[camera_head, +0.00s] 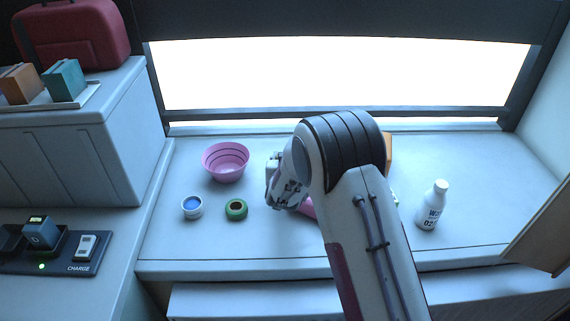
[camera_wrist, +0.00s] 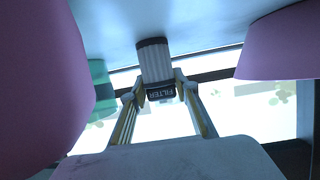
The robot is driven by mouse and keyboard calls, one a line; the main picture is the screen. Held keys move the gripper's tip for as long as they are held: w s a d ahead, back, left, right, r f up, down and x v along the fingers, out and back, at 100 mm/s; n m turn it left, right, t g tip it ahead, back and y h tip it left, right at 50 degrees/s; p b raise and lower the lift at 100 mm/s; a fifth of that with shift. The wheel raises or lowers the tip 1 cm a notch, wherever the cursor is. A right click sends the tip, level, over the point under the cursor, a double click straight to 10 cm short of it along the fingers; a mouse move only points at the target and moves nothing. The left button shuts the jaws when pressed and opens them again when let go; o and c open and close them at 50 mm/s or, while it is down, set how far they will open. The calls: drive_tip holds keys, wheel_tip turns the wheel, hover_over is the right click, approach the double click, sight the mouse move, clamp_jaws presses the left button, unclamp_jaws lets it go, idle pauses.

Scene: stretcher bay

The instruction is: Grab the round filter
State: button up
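The round filter (camera_wrist: 154,62) is a pale ribbed cylinder with a dark end band lettered FILTER. In the wrist view it is straight ahead, between the two fingertips of my gripper (camera_wrist: 160,87). The fingers are spread, one on each side of its dark end. I see no clear contact or squeeze. In the head view I cannot make out the filter; my arm covers that part of the counter. My wrist hangs low over the counter there, right of the pink bowl (camera_head: 226,172), and my fingertips are hidden.
Large pink shapes flank the wrist view, left (camera_wrist: 40,80) and right (camera_wrist: 280,45). A green ring (camera_head: 236,209), a blue-topped jar (camera_head: 191,208) and a white bottle (camera_head: 432,206) stand on the counter (camera_head: 200,250). An orange thing (camera_head: 388,150) shows behind my arm. The front-left counter is clear.

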drive_tip(key=c, duration=0.3)
drive_tip(key=shift+r, duration=0.15)
drive_tip(key=shift+r, duration=4.85)
